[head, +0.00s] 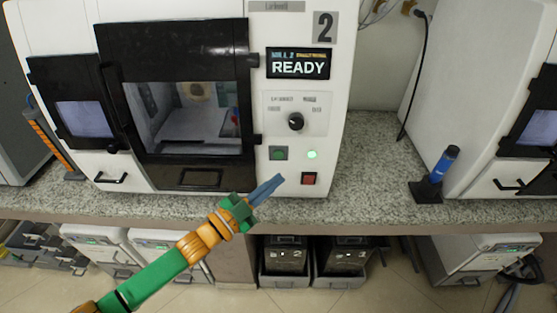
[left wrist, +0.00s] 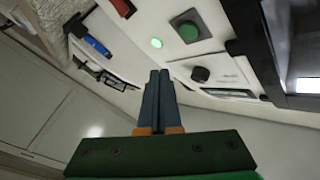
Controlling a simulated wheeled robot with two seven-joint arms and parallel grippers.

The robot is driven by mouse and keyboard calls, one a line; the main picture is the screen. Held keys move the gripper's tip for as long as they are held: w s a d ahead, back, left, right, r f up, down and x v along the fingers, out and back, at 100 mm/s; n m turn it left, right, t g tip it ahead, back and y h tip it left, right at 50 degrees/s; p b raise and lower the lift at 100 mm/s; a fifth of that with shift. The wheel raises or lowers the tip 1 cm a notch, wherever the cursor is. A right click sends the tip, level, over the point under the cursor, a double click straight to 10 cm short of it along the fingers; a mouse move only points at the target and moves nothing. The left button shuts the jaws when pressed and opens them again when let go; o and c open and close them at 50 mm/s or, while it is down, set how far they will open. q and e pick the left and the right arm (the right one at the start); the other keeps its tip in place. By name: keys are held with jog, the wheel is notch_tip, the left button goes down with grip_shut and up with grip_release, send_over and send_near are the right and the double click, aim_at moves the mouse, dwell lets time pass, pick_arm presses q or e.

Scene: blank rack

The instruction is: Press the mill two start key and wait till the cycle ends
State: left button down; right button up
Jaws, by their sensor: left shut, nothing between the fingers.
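Mill two (head: 345,60) is a white machine on the counter, marked with a large 2. Its display (head: 298,64) reads READY. A green square key (head: 278,153) sits on its panel, left of a lit green lamp (head: 312,154). The green key (left wrist: 188,30) and the lit lamp (left wrist: 156,43) also show in the left wrist view. My left gripper (head: 278,180) is shut and empty, in front of the panel, below the green key in the head view. Its fingertips (left wrist: 159,74) appear apart from the key. My right gripper is not in view.
A red key (head: 309,178) sits below the lamp, and a black knob (head: 296,121) is above. The mill's dark-framed door (head: 180,172) looks closed. A blue-topped device (head: 437,175) stands on the speckled counter (head: 375,160) at right, beside another white machine (head: 470,110).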

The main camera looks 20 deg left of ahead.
aim_at(278, 155)
pick_arm(q)
jog(key=w+b, duration=0.1)
jog(key=w+a+b, duration=0.1)
jog(key=w, duration=0.3)
jog(key=shift+a+f+b, duration=0.15)
jog(key=shift+a+b, duration=0.1)
jog(key=shift+b, duration=0.15)
dwell(1.6)
jog(key=shift+w+a, duration=0.1)
jog(key=shift+w, duration=0.3)
